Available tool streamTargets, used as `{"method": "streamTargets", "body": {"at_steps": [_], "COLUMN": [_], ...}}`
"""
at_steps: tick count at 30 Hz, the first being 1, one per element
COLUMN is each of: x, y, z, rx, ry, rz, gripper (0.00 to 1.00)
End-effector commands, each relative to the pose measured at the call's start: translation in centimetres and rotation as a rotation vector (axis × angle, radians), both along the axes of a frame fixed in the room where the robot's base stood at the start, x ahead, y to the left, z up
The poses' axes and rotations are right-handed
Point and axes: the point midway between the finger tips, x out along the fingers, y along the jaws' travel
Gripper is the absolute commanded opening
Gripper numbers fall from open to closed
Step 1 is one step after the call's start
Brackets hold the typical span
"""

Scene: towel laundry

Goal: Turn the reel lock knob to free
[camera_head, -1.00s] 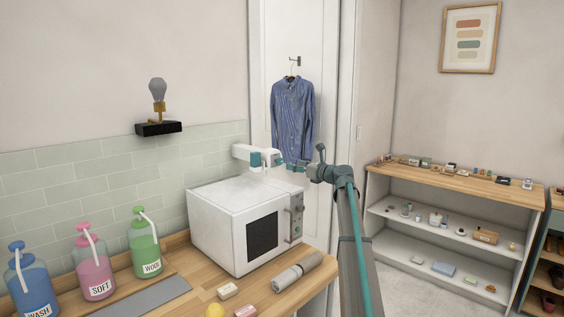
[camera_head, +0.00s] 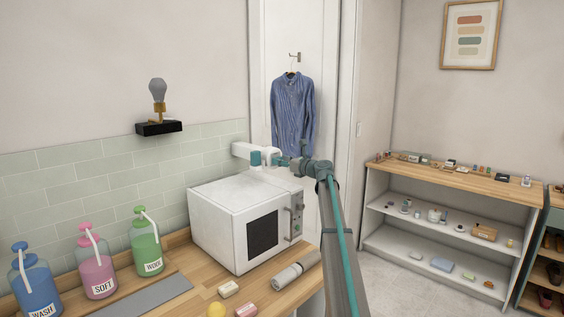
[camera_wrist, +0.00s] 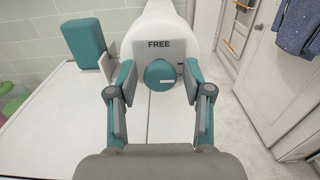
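The reel lock knob (camera_wrist: 159,74) is a round teal knob with a small pale mark, on the white reel housing (camera_wrist: 160,25). The word FREE is printed on the housing above it. In the wrist view my gripper (camera_wrist: 159,75) is open, with one finger on each side of the knob and a visible gap on both sides. I cannot tell how deep the fingers reach around it.
A teal block (camera_wrist: 86,43) juts out left of the knob. The white box (camera_head: 235,205) stands below on the wooden counter. Pump bottles (camera_head: 97,268) stand at the left, a rolled grey item (camera_head: 294,272) in front. A blue shirt (camera_head: 292,115) hangs behind.

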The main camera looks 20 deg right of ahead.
Motion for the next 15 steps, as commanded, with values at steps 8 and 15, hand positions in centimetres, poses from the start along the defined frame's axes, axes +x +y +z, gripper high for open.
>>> {"method": "streamTargets", "body": {"at_steps": [8, 15], "x": [-0.01, 0.0], "y": [0.01, 0.01], "z": [0.01, -0.08], "rx": [0.0, -0.016], "ry": [0.0, -0.006], "rz": [0.0, 0.0], "gripper": [0.0, 0.0]}}
